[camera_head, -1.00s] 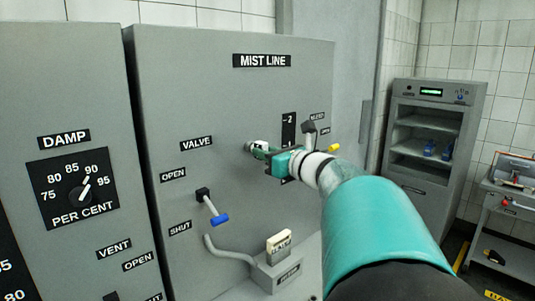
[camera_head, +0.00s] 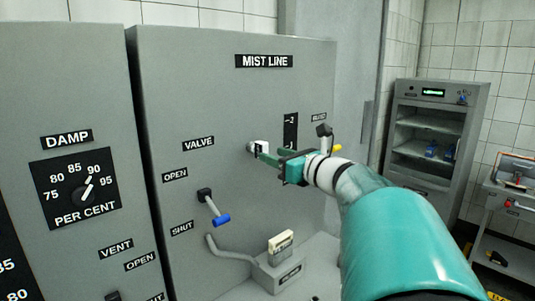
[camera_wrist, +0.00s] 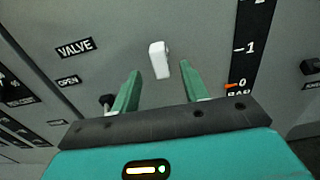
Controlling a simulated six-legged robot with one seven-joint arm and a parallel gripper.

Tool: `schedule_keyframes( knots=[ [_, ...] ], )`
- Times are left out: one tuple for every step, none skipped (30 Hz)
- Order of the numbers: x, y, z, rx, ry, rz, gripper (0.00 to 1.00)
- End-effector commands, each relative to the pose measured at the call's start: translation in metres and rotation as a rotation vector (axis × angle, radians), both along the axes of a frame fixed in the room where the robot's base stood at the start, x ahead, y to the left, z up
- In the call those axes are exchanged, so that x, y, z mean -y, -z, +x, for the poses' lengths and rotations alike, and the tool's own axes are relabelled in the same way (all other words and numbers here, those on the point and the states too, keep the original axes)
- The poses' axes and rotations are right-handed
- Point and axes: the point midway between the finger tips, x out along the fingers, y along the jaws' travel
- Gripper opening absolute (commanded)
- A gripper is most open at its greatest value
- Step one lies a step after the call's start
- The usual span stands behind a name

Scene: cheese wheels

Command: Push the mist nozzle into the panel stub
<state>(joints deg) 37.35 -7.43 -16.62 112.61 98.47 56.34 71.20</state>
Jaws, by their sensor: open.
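The white mist nozzle (camera_head: 263,147) sits at the grey stub (camera_head: 250,147) on the MIST LINE panel (camera_head: 225,105). It also shows in the wrist view as a white block (camera_wrist: 159,60), standing out from the panel. I cannot tell how deep it is seated; the joint is too small to see. My gripper (camera_head: 266,155) is open in front of the panel. In the wrist view my gripper (camera_wrist: 160,72) has its two green fingers apart, with the nozzle beyond and between their tips and a gap to each side.
A valve lever with a blue tip (camera_head: 221,220) sticks out at lower left, between OPEN and SHUT labels. A gauge strip (camera_wrist: 246,50) has its orange pointer near 0. A pipe and holder (camera_head: 279,271) stand below. A shelf cabinet (camera_head: 433,150) is at right.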

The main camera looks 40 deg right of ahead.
Motion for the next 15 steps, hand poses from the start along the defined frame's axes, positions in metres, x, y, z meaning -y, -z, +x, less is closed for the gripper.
schedule_keyframes(
  knots=[
    [0.001, -0.001, -0.013, 0.003, 0.003, 0.0, 0.45],
    [0.001, -0.001, -0.02, 0.002, 0.003, 0.0, 0.45],
    [0.001, -0.001, -0.029, 0.002, 0.002, 0.0, 0.45],
    [0.001, -0.001, -0.036, 0.003, 0.004, 0.001, 0.45],
    [0.002, -0.001, -0.043, 0.002, 0.004, 0.001, 0.45],
    [0.001, -0.001, -0.051, 0.002, 0.002, 0.001, 0.45],
    [0.002, -0.001, -0.058, 0.002, 0.003, 0.001, 0.45],
    [0.002, 0.0, -0.063, 0.002, 0.003, 0.001, 0.45],
    [0.002, 0.0, -0.071, 0.002, 0.001, 0.0, 0.45],
    [0.002, 0.0, -0.076, 0.002, 0.002, 0.0, 0.45],
    [0.002, 0.0, -0.08, 0.002, 0.002, 0.0, 0.45],
    [0.002, 0.0, -0.085, 0.0, 0.001, 0.0, 0.45],
    [0.002, 0.0, -0.088, 0.0, 0.0, 0.001, 0.45],
    [0.002, 0.0, -0.091, 0.0, 0.0, 0.001, 0.45],
    [0.003, 0.0, -0.094, 0.001, 0.001, 0.001, 0.45]
  ],
)
